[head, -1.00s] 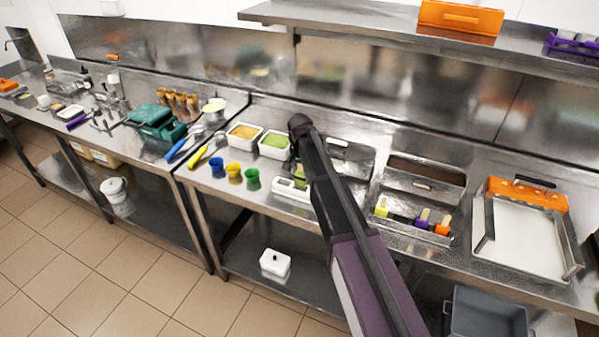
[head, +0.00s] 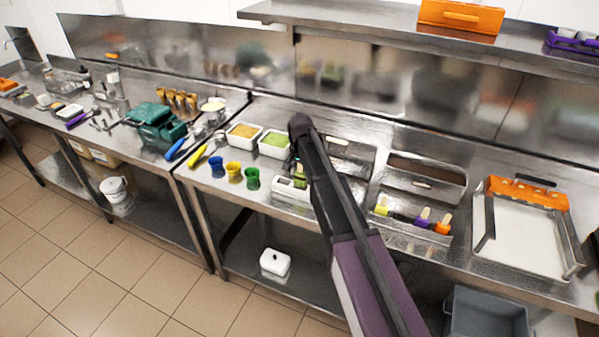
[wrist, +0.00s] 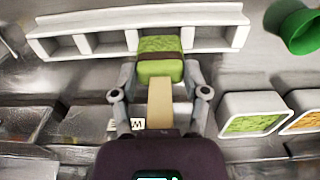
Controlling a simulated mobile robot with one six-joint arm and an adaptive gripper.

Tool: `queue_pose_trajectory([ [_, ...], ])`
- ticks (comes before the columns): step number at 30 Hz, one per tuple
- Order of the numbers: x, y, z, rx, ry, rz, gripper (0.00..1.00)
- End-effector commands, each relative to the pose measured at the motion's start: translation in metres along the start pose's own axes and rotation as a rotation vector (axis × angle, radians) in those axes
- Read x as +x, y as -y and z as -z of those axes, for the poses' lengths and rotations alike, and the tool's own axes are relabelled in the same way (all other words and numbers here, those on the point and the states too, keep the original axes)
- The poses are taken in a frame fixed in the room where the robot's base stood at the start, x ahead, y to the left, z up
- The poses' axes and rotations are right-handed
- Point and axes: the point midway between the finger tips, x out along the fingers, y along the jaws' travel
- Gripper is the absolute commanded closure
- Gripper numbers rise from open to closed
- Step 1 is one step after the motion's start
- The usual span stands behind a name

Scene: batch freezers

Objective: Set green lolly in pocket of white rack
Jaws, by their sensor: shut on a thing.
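The green lolly (wrist: 160,69) has a pale wooden stick (wrist: 159,108) and a dark band across its body. My gripper (wrist: 160,82) is shut on it, a finger on either side, with the stick pointing back towards the palm. The white rack (wrist: 212,17) lies beyond the fingers in the wrist view, its open pockets in a row. The lolly overlaps the rack's middle part and hides some of it. In the head view the lolly (head: 300,181) shows at the right end of the rack (head: 283,192), beside my arm. I cannot tell whether its lower end is inside a pocket.
Blue (head: 217,167), yellow (head: 234,172) and green (head: 252,178) cups stand left of the rack. Two white tubs, one orange-filled (head: 244,131) and one green-filled (head: 273,143), sit behind. A steel holder with several lollies (head: 410,232) stands right of my arm.

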Motion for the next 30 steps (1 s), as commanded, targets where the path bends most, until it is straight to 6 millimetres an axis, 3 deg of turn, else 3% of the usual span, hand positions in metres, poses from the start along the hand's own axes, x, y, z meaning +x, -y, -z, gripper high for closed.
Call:
queue_pose_trajectory([
  [30, 0.011, 0.0, 0.0, 0.0, 0.0, 0.0, 0.83],
])
